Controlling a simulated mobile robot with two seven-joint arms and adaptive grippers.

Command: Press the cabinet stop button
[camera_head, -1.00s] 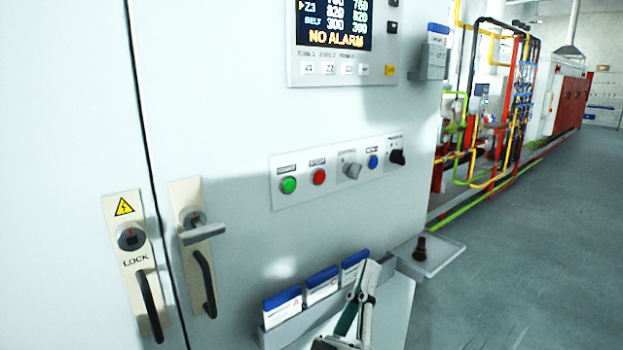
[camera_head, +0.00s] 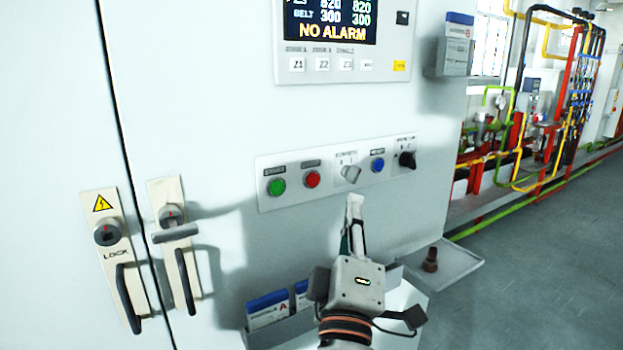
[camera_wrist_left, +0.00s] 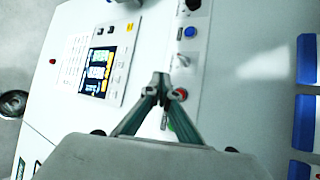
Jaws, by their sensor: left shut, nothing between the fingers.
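The cabinet's button strip (camera_head: 330,195) carries a red button (camera_head: 312,179), which I take as the stop button, between a green button (camera_head: 277,187) and a grey selector (camera_head: 350,174). In the left wrist view the red button (camera_wrist_left: 181,94) shows just right of the fingertips, and the green one is partly hidden behind a finger. My left gripper (camera_head: 355,203) is shut and empty, its tips pointing up just below the strip under the grey selector, right of the red button. I cannot tell whether the tips touch the panel. My right gripper is not in view.
A blue button (camera_head: 377,165) and a black knob (camera_head: 407,160) sit further right on the strip. A document rack (camera_head: 285,330) with blue-topped cards and a small tray (camera_head: 455,268) jut out below. Door handles (camera_head: 187,280) stand out at left. The display (camera_head: 331,20) reads NO ALARM.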

